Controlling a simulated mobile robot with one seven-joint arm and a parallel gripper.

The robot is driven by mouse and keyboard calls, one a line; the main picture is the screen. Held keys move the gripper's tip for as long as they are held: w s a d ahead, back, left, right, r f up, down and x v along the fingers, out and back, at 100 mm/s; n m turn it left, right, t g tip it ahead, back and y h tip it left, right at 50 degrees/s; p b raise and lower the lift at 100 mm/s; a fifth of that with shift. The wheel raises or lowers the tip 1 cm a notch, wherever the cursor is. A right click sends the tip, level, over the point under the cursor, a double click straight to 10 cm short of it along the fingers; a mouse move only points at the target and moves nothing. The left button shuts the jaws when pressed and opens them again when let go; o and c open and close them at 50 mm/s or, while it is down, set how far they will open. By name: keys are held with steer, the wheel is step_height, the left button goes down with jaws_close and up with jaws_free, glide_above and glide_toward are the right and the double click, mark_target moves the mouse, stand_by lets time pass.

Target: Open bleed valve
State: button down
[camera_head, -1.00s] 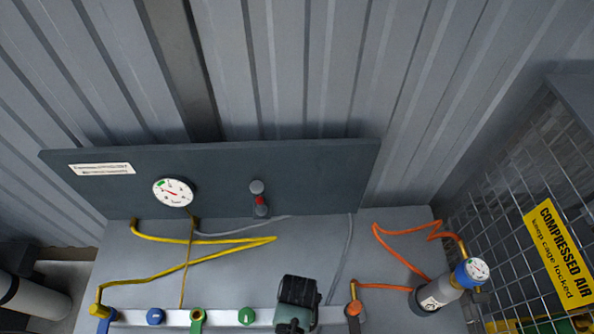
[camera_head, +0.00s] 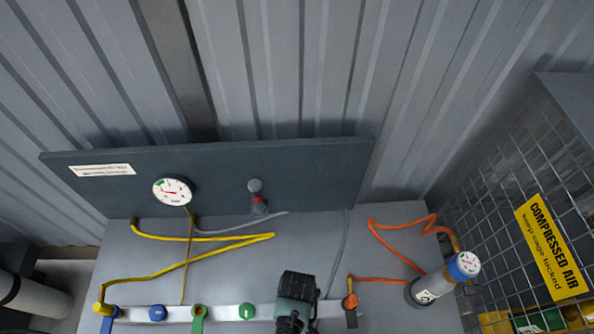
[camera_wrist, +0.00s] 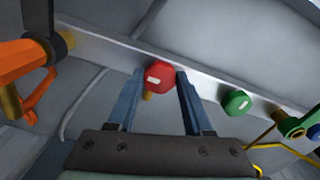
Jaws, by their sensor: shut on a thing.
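A red knob (camera_wrist: 159,77) with a small white label sits on a pale manifold rail (camera_wrist: 100,42) in the wrist view. My gripper (camera_wrist: 159,72) has one blue finger on each side of the knob and is shut on it. In the head view my dark wrist (camera_head: 297,288) covers this part of the rail (camera_head: 270,312), so the red knob is hidden there. No readable label in view names the bleed valve. A green knob (camera_wrist: 236,102) is just right of my fingers in the wrist view.
The rail also carries a blue knob (camera_head: 157,313), a green-handled valve (camera_head: 198,314) and an orange fitting (camera_head: 351,301). Yellow hose (camera_head: 200,245) and orange hose (camera_head: 400,255) lie behind. A gauge (camera_head: 172,191) is on the back panel; a cylinder (camera_head: 432,287) and cage (camera_head: 510,200) are right.

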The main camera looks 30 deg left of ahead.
stand_by(0.4)
steer(key=shift+c, duration=1.5)
jaws_free()
step_height(320, 180, up, 13)
steer(key=shift+b, duration=0.4)
